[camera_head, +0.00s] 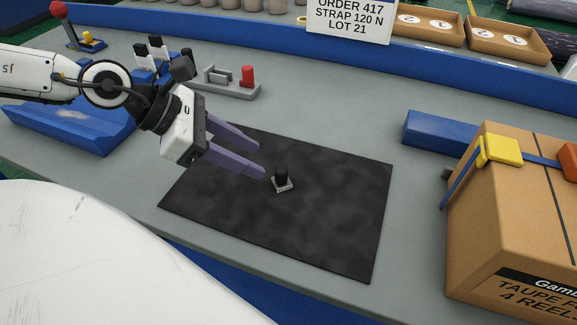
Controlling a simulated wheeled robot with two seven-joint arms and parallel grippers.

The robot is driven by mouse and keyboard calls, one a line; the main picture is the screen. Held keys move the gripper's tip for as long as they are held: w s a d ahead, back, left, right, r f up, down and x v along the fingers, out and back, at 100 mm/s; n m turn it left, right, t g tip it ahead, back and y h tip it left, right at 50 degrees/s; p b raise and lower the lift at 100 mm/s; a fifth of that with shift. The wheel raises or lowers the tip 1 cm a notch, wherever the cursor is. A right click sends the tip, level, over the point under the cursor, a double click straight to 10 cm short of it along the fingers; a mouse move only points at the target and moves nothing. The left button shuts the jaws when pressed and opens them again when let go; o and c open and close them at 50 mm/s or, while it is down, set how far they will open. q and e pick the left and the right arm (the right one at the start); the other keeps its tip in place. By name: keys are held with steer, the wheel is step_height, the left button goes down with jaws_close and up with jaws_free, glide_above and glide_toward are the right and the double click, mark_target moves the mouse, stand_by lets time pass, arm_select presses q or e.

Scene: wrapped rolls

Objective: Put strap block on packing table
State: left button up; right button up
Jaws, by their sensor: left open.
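A small block (282,182) with a light grey base and a black knob on top stands upright on the black mat (340,240). The mat lies on the grey packing table (330,115). My left gripper (260,159) reaches in from the left over the mat, its two purple fingers apart and nothing between them. Its fingertips are just left of the small block and appear clear of it. A yellow block (500,150) sits on the blue strap around a cardboard box (500,225) at the right. I cannot tell which is the strap block. My right gripper is not in view.
A blue tray (75,125) is at the left. A grey fixture with a red knob (247,76) stands behind the gripper. A blue bar (440,132) lies beside the box. An order sign (349,17) and cardboard trays (508,40) are at the back. The table's middle is clear.

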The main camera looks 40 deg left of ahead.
mark_target(280, 170)
arm_select(q)
steer(key=shift+w+d+f+b, duration=0.2)
steer(key=shift+d+f+b, duration=0.1)
steer(key=shift+f, duration=0.25)
steer(key=shift+w+d+f+b, duration=0.2)
steer(key=shift+d+f+b, duration=0.05)
steer(key=shift+f, duration=0.25)
steer(key=shift+w+d+f+b, duration=0.25)
steer(key=shift+w+d+b, duration=0.05)
steer(key=shift+w, duration=0.1)
steer(key=shift+w+d+f+b, duration=0.25)
steer(key=shift+w+f+b, duration=0.05)
steer(key=shift+f+b, duration=0.15)
steer(key=b+x, duration=0.1)
steer(key=x, duration=0.1)
steer(key=shift+w+d+f+b, duration=0.2)
steer(key=shift+w+b, duration=0.15)
steer(key=shift+w+d+f+b, duration=0.2)
steer(key=shift+w+f+b, duration=0.15)
steer(key=shift+w, duration=0.05)
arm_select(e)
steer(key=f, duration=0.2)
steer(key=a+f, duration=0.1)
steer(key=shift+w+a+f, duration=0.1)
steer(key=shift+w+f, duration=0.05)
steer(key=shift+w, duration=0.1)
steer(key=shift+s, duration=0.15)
arm_select(q)
jaws_close()
